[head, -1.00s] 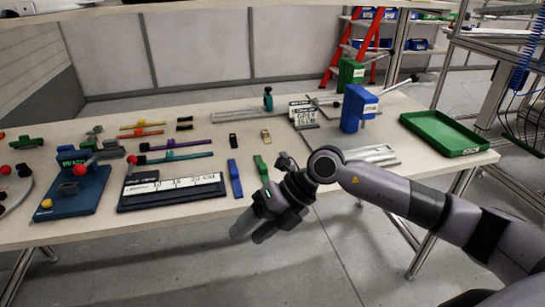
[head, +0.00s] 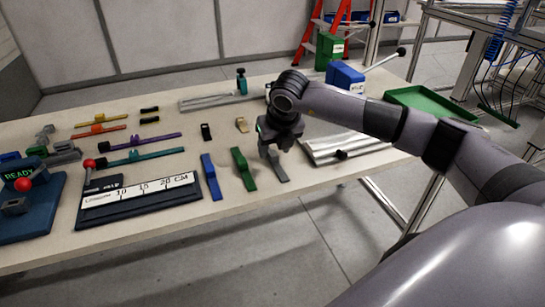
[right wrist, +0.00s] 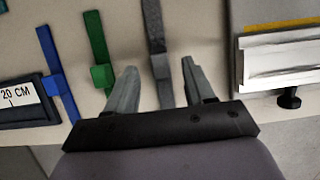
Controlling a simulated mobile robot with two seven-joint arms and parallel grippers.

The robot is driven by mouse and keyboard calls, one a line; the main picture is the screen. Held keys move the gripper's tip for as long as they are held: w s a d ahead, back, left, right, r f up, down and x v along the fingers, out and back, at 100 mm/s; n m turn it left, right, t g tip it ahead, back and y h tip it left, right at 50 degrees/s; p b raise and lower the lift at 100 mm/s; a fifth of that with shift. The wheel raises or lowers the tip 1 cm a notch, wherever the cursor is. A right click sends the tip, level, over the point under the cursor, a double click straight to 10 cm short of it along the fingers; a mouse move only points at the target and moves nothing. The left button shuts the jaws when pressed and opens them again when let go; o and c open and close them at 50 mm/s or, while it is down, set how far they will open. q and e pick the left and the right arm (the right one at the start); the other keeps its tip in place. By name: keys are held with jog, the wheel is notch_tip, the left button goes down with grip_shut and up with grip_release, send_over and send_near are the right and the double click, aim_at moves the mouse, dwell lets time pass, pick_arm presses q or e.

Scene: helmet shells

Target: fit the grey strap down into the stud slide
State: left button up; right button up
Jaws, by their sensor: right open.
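The grey strap (head: 279,169) lies on the table to the right of the green strap, partly hidden by my right gripper in the head view. In the right wrist view the grey strap (right wrist: 157,50) runs lengthwise, with a raised block on it, between the two spread fingers. My right gripper (right wrist: 158,68) is open and above the strap; it also shows in the head view (head: 273,150). I cannot tell whether the fingers touch the strap. I cannot make out for sure which fixture is the stud slide. My left gripper is out of view.
A blue strap (head: 211,177) and a green strap (head: 243,169) lie just left. A ruler board (head: 135,203) is farther left. A metal fixture with a dark knob (head: 348,148) stands close on the right. A green tray (head: 425,98) and blue block (head: 345,76) are behind.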

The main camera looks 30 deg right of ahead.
jog(key=shift+x, duration=0.9)
grip_shut()
jog(key=shift+r, duration=0.15)
